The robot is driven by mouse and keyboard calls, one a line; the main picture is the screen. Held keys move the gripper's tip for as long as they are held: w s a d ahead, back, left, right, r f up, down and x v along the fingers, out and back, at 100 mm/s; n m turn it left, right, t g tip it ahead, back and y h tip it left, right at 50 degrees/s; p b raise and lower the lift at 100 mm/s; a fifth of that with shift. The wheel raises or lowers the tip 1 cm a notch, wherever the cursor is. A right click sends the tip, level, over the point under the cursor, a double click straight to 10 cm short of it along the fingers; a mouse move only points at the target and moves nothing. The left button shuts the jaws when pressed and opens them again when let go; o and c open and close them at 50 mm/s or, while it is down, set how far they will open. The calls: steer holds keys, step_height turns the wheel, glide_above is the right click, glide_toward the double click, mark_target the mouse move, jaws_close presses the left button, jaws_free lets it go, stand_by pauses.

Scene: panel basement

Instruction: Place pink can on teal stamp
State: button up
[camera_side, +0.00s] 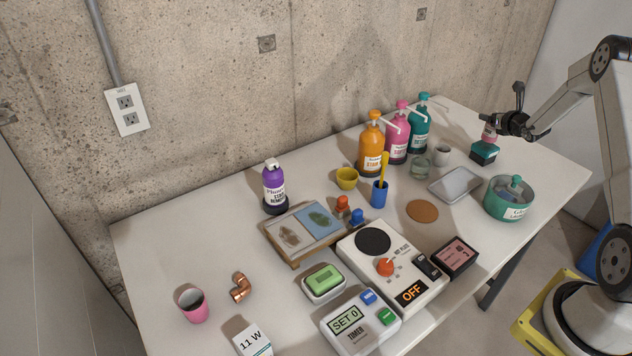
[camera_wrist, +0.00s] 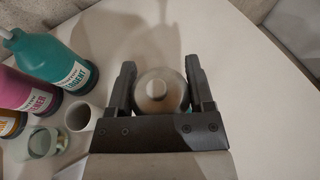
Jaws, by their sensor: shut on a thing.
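Teal (camera_side: 420,125), pink (camera_side: 397,135) and orange (camera_side: 371,147) pump bottles stand along the wall, left of the stamp. A white cup (camera_side: 442,155), a glass jar (camera_side: 419,168), a grey tray (camera_side: 456,184) and a green round tub (camera_side: 509,199) are nearby. The far right corner is clear.

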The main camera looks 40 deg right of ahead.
steer(key=shift+f, duration=0.9)
steer(key=shift+f, duration=0.1)
steer(key=o, duration=1.3)
steer(key=v, duration=1.2)
